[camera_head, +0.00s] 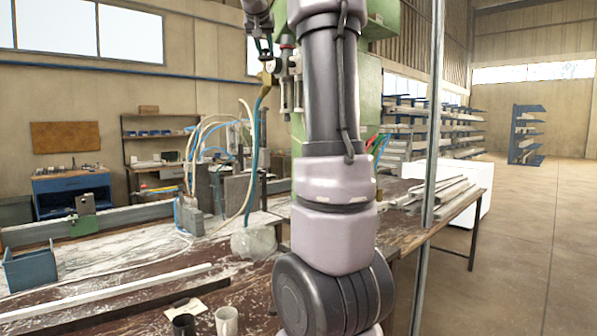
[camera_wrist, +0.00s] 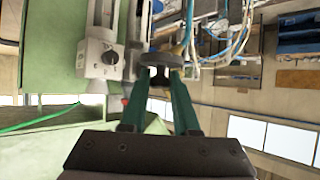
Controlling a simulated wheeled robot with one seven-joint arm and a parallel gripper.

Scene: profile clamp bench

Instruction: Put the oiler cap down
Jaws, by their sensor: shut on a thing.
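My gripper (camera_wrist: 161,76) shows in the wrist view with its two green fingers close together. They are shut on a dark grey, round, flanged piece, which looks like the oiler cap (camera_wrist: 161,59). The cap is held at the fingertips, clear of the bench. A pale grey cylindrical fitting (camera_wrist: 100,58) on the green machine is to the left of the cap, apart from it. In the head view my arm covers the middle, and I cannot make out the cap there.
The worktop (camera_head: 150,262) carries a blue bin (camera_head: 30,268), a clear plastic bag (camera_head: 253,242), a dark cup (camera_head: 183,325) and a pale cup (camera_head: 227,320). Hoses (camera_head: 200,140) hang behind. Long profiles (camera_head: 440,192) lie at right. A thin post (camera_head: 432,130) stands right of my arm.

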